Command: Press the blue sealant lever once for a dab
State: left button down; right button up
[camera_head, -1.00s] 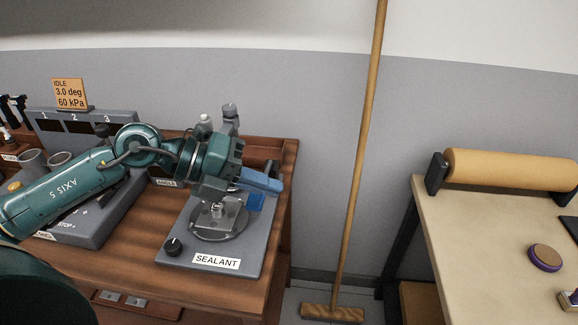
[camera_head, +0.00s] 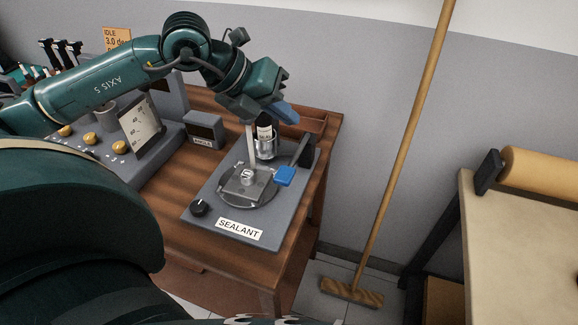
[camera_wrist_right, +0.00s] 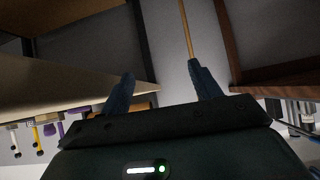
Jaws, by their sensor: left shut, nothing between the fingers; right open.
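The blue sealant lever (camera_head: 285,175) shows at the right side of the grey sealant dispenser (camera_head: 205,218), which is labelled SEALANT and sits on the wooden bench. A metal plate with a small fitting (camera_head: 246,180) is beside the lever. My left gripper (camera_head: 285,113) has blue fingers and is shut and empty. It appears above and behind the lever in the head view, with a visible gap between them. My right gripper (camera_wrist_right: 163,88) is open in the right wrist view, with nothing between its blue fingers.
A black knob (camera_head: 199,207) is at the dispenser's front left. A control console (camera_head: 150,165) lies to the left. A broom (camera_head: 400,150) leans on the wall, and a pale table (camera_head: 520,230) stands at right.

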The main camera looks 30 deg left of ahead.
pick_arm(q)
jog(key=b, duration=0.5)
send_over(284, 166)
notch_tip(284, 166, down, 6)
jog(key=shift+f, duration=0.25)
jog(key=shift+f+b, duration=0.5)
jog(key=shift+b, duration=0.15)
pick_arm(e)
jog(key=a, duration=0.1)
jog(key=a+f+t+y, duration=0.1)
jog(key=shift+w+a+f+n, duration=0.1)
jog(key=shift+w+a+n, duration=0.2)
jog(key=shift+w+n, duration=0.1)
jog(key=shift+w+d, duration=0.15)
pick_arm(q)
jog(key=shift+f, duration=0.1)
jog(key=shift+f+b, duration=0.35)
jog(key=shift+b, duration=0.35)
pick_arm(e)
jog(key=shift+f, duration=0.6)
